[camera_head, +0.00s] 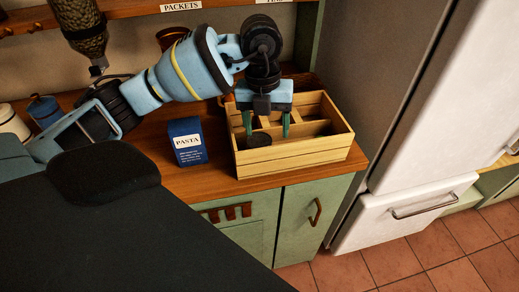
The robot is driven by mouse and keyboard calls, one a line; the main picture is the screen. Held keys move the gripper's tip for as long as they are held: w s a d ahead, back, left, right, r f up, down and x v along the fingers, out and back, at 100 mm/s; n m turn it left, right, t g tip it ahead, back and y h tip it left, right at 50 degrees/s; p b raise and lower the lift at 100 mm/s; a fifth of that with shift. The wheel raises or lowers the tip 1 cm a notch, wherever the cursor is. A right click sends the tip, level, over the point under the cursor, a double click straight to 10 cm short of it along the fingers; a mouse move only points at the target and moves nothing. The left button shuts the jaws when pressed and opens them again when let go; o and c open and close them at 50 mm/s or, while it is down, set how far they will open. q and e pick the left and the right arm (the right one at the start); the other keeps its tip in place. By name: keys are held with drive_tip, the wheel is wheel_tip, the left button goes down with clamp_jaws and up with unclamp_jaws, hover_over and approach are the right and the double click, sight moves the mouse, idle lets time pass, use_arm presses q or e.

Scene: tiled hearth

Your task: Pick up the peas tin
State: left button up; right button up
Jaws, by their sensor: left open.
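My left gripper (267,128) points down over the wooden crate (300,158) on the counter. Its two green fingers are apart, with nothing visibly held between them. A dark round top (259,139) shows inside the crate's front left part, just below and near the left finger. It may be the peas tin, but no label shows and the crate's front wall hides its side. My right gripper is not in view.
A blue pasta box (188,143) stands on the wooden counter (190,180) left of the crate. A blue lidded jar (43,110) is at far left. The crate has dividers and stands near the counter's right end. A white fridge (440,120) stands further right.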

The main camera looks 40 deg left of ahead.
sight(258, 138)
use_arm(q)
drive_tip(key=shift+a+f+n+y, duration=0.15)
drive_tip(key=shift+a+n+y, duration=0.05)
drive_tip(key=shift+a+n, duration=0.3)
drive_tip(key=shift+a+f+n+y, duration=0.15)
drive_tip(key=shift+a+n+y, duration=0.05)
drive_tip(key=shift+a+n, duration=0.3)
drive_tip(key=shift+a, duration=0.3)
drive_tip(key=shift+f, duration=1.4)
drive_tip(key=shift+s+d+f, duration=0.1)
drive_tip(key=shift+d+f, duration=0.1)
drive_tip(key=shift+f, duration=1.1)
drive_tip(key=shift+s+d+f, duration=0.1)
drive_tip(key=shift+d+f, duration=0.1)
drive_tip(key=shift+f, duration=1.05)
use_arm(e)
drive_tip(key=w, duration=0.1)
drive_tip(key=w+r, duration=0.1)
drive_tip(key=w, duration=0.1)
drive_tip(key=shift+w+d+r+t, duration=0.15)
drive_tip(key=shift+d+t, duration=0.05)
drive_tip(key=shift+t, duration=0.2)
use_arm(q)
drive_tip(key=shift+c, duration=0.5)
drive_tip(key=c, duration=0.8)
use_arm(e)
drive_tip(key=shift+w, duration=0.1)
use_arm(q)
drive_tip(key=shift+w, duration=0.1)
